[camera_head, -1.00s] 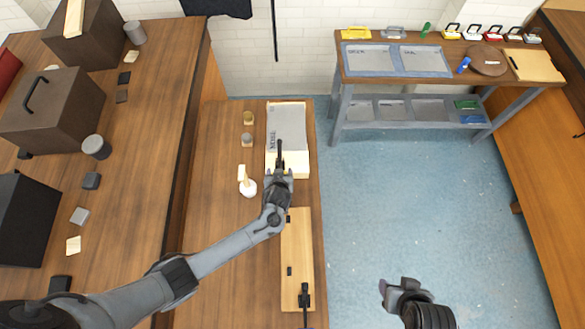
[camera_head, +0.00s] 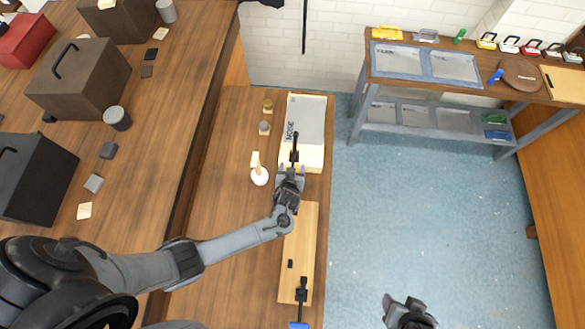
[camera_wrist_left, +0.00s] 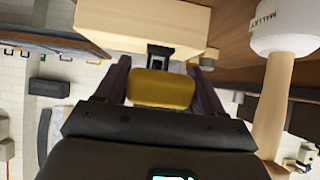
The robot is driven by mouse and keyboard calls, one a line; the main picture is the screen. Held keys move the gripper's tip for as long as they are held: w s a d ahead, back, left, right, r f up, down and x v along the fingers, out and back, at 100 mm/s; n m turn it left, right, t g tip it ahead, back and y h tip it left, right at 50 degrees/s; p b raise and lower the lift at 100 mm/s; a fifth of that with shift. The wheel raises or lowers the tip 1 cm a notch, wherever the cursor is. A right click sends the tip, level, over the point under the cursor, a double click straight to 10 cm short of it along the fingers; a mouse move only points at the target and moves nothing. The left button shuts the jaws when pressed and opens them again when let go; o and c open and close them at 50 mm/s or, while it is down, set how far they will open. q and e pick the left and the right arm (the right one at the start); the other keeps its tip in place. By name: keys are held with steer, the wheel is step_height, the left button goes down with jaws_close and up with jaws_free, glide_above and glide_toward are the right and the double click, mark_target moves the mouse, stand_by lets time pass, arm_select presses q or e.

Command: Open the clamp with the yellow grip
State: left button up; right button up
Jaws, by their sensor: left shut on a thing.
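My left gripper (camera_head: 291,172) is at the near end of the pale block under the grey sheet. In the left wrist view its two fingers (camera_wrist_left: 160,92) flank a yellow grip (camera_wrist_left: 160,88) and are shut on it. The grip's clamp shows as a dark upright bar (camera_head: 294,150) in the head view, and as a black piece (camera_wrist_left: 158,57) against the pale wood in the wrist view. My gripper hides the grip in the head view. My right gripper (camera_head: 405,306) is at the bottom edge, over the floor, and its jaws are unclear.
A mallet (camera_head: 259,176) stands close left of my left gripper; its head also shows in the wrist view (camera_wrist_left: 285,30). A second clamp with a blue grip (camera_head: 299,325) is on the long board (camera_head: 298,232) nearer me. Small cylinders (camera_head: 264,127) stand left of the sheet.

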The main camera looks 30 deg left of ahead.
arm_select(q)
steer(key=o, duration=1.4)
steer(key=shift+s+f, duration=0.15)
steer(key=shift+f, duration=0.05)
steer(key=shift+r, duration=0.1)
steer(key=shift+r, duration=0.1)
steer(key=v, duration=1)
steer(key=shift+s+d+r+p, duration=0.15)
steer(key=shift+s+p, duration=0.05)
steer(key=shift+p, duration=0.2)
